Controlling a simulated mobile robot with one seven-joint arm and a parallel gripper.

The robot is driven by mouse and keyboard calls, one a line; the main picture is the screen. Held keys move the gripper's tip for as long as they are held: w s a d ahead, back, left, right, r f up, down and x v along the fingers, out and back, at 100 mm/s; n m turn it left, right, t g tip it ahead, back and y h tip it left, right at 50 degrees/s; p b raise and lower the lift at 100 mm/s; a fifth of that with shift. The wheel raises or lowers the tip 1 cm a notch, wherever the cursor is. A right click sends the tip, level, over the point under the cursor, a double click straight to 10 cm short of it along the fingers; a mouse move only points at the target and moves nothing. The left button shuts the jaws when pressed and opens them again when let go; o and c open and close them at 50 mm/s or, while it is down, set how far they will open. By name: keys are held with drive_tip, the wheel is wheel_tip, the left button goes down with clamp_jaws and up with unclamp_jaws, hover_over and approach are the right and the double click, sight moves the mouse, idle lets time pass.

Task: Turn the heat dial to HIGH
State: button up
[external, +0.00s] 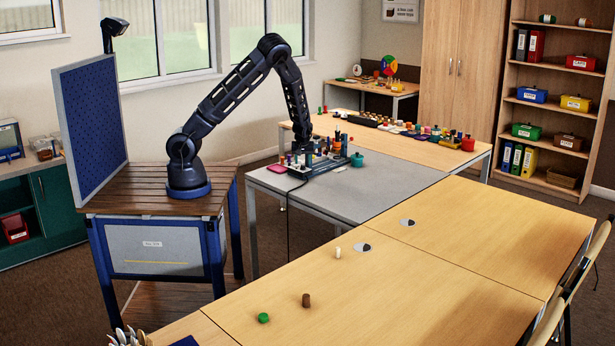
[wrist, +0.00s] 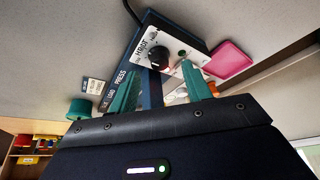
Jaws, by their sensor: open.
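The control box with the heat dial stands on the grey table in the external view (external: 322,167), with my gripper (external: 303,148) down over it. In the wrist view its white panel (wrist: 148,32) carries the lettering HEAT and a dark heat dial (wrist: 158,58). The dial's pointer setting is too small to read. My gripper (wrist: 160,82) is open, its two green fingers apart on either side of the panel's near part. The dial shows beyond and between the fingertips. I cannot tell whether a finger touches it.
A pink pad (wrist: 232,60) lies beside the box. A teal pot (external: 357,160) stands on the box's other side. Several small items line the wooden table behind. The grey table is clear at front right (external: 375,195). A cable hangs down from the box.

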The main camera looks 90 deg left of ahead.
sight(303, 167)
drive_tip(key=shift+x, duration=1.45)
drive_tip(key=shift+c, duration=0.4)
drive_tip(key=c, duration=0.9)
drive_tip(key=shift+m, duration=0.3)
drive_tip(key=m+t, duration=0.1)
drive_tip(key=m, duration=0.3)
drive_tip(key=shift+s+a+t, duration=0.1)
drive_tip(key=shift+s+t, duration=0.1)
drive_tip(key=shift+t, duration=0.2)
drive_tip(key=shift+m+t+h, duration=0.6)
drive_tip(key=shift+m, duration=1.8)
